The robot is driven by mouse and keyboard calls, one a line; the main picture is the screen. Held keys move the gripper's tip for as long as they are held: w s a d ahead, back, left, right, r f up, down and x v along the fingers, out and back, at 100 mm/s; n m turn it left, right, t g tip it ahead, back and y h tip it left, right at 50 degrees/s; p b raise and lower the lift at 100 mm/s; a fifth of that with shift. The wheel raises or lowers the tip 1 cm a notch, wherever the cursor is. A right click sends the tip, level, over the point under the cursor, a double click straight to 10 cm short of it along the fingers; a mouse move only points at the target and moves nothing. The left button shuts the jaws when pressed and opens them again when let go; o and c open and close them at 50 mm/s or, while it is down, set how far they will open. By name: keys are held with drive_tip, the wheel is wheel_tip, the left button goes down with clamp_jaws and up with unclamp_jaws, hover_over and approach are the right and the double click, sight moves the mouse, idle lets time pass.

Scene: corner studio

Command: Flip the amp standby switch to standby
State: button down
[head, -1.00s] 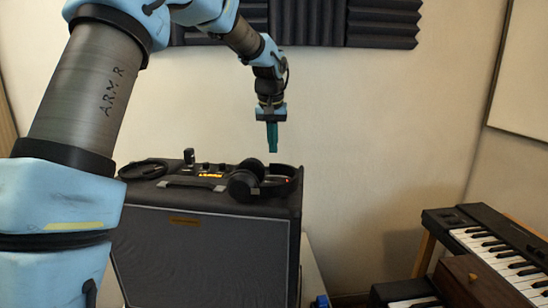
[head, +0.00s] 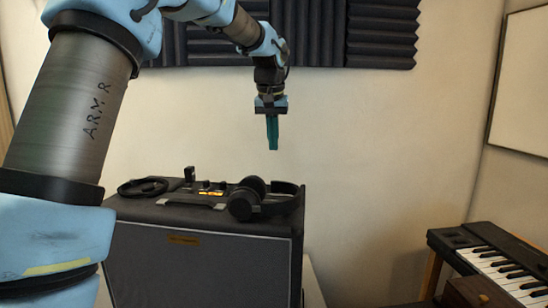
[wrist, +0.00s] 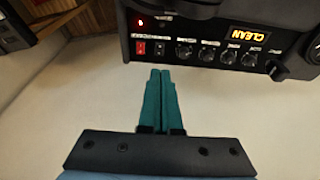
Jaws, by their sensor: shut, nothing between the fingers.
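The amp (head: 190,265) is a black cabinet with a grey front. Its control panel shows in the wrist view (wrist: 205,62), with knobs and a lit "CLEAN" display. At the panel's left end are a red rocker switch (wrist: 141,48) and a dark rocker switch (wrist: 160,48) beside it, under a small red light. Their labels are too small to read, so I cannot tell which is standby. My gripper (head: 273,148) points down above the amp's back right part. Its teal fingers (wrist: 160,72) are shut and empty, apart from the panel, with tips just below the switches in the wrist view.
Black headphones (head: 256,203) lie on the amp's top right, a coiled cable (head: 143,187) on its top left. A small dark upright object (head: 189,174) stands between them. The wall behind is bare below the foam panels (head: 340,35).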

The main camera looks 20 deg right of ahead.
drive_tip(key=shift+w+d+r+t+b, duration=0.3)
drive_tip(key=shift+w+t+b, duration=0.05)
drive_tip(key=shift+w+t, duration=0.05)
idle(0.5)
drive_tip(key=shift+h, duration=0.3)
drive_tip(key=p+x, duration=0.1)
drive_tip(key=x, duration=0.3)
drive_tip(key=p+x, duration=0.2)
drive_tip(key=x, duration=0.3)
drive_tip(key=p+x, duration=0.1)
drive_tip(key=x, duration=0.4)
drive_tip(key=shift+s+a+f, duration=0.15)
drive_tip(key=shift+s+a, duration=0.1)
drive_tip(key=shift+s, duration=0.15)
